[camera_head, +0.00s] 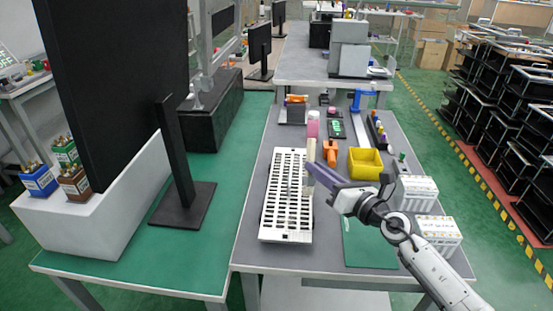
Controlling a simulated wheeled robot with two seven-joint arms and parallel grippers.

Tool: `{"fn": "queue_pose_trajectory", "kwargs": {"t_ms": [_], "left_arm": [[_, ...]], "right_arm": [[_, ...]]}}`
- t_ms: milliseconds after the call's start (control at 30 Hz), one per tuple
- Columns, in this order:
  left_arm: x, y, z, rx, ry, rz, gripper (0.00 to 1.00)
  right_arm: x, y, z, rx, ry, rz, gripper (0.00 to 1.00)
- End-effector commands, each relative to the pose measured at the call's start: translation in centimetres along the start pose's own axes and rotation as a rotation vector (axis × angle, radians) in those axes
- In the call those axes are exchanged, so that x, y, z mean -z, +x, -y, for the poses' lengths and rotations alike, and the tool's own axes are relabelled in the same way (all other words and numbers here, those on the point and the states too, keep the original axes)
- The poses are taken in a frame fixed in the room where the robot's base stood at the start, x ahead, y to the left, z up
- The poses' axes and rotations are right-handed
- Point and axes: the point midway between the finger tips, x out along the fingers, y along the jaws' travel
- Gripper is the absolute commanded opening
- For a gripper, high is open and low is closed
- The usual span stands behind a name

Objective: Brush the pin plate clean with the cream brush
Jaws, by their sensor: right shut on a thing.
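The pin plate (286,237) is a long white plate with rows of dark slots, lying flat on the grey table. My right gripper (313,173), with purple fingers, comes in from the right and is over the plate's right edge. It is shut on the cream brush (310,152), a slim upright cream piece at the fingertips. The brush's lower end is over the right side of the plate; I cannot tell whether it touches. Any dirt on the plate is too small to make out. My left gripper is not in view.
A pink bottle (313,125), an orange tool (330,153) and a yellow bin (366,164) stand beyond and right of the plate. White boxes (434,236) are at the right edge. A green mat (367,248) lies in front. A black monitor (115,80) stands at left.

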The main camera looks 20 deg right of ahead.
Motion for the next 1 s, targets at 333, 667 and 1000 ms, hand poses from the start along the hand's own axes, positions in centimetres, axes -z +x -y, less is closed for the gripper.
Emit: {"fn": "queue_pose_trajectory", "kwargs": {"t_ms": [333, 667, 1000], "left_arm": [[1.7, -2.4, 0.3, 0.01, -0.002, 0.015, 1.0], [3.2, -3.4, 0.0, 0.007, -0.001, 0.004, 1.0], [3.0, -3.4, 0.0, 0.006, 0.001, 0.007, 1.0]], "right_arm": [[-3.2, 0.2, -1.6, -0.005, -0.002, 0.0, 0.0], [-4.3, 0.2, -2.3, -0.007, -0.002, -0.001, 0.0], [-4.2, 0.2, -2.2, -0.007, -0.002, -0.001, 0.0]]}}
